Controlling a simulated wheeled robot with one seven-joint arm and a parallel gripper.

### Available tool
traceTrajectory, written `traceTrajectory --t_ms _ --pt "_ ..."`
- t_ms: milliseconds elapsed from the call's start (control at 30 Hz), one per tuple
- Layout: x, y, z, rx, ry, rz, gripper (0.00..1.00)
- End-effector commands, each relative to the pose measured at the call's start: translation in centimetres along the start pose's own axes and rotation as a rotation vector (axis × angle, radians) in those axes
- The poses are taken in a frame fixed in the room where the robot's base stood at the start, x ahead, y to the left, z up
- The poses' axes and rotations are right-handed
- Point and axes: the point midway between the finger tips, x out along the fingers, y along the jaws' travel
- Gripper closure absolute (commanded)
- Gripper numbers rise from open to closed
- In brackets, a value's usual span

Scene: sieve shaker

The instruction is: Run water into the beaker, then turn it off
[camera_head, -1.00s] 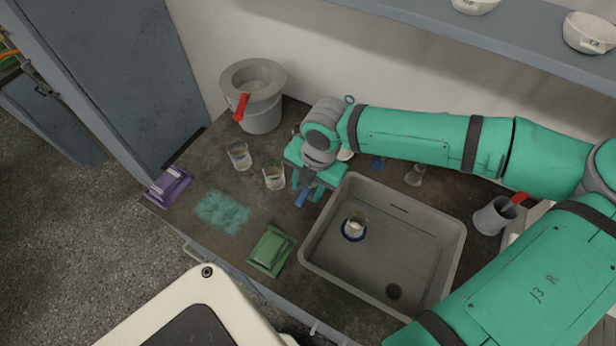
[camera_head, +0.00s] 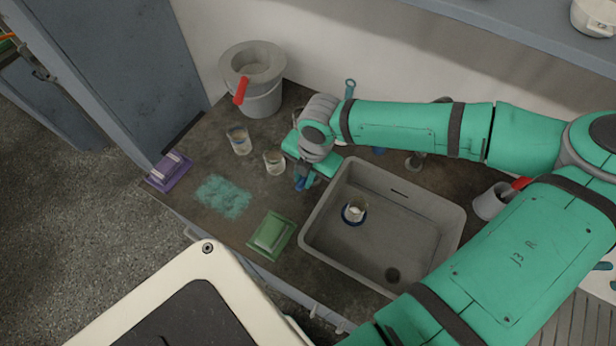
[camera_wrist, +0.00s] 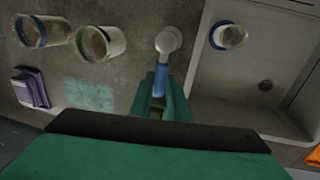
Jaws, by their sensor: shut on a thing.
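The beaker (camera_head: 355,209) stands in the grey sink (camera_head: 455,222), with a blue ring around its base. It also shows in the wrist view (camera_wrist: 229,36). My gripper (camera_wrist: 160,92) is shut on the blue handle (camera_wrist: 160,78) of a lever with a grey round end (camera_wrist: 168,40). The lever lies over the counter just left of the sink. In the head view my gripper (camera_head: 304,176) is at the sink's upper left corner, and the arm hides most of the lever. I cannot make out a water stream or the water level.
Two glass beakers (camera_head: 239,140) (camera_head: 274,162) stand close left of my gripper. A grey bucket (camera_head: 262,100) with a red handle is behind them. A green block (camera_head: 271,236) and a purple block (camera_head: 168,171) lie on the counter. A grey cup (camera_head: 489,203) stands right of the sink.

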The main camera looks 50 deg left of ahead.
Motion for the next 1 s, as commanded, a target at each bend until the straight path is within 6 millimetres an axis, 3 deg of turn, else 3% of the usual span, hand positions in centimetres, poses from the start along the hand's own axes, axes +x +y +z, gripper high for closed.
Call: traceTrajectory --t_ms 533,1000 --pt "-0.1 -0.1 0.1 -0.008 0.000 0.000 1.00" --pt "-0.2 -1.2 0.4 -0.226 0.035 0.001 1.00"
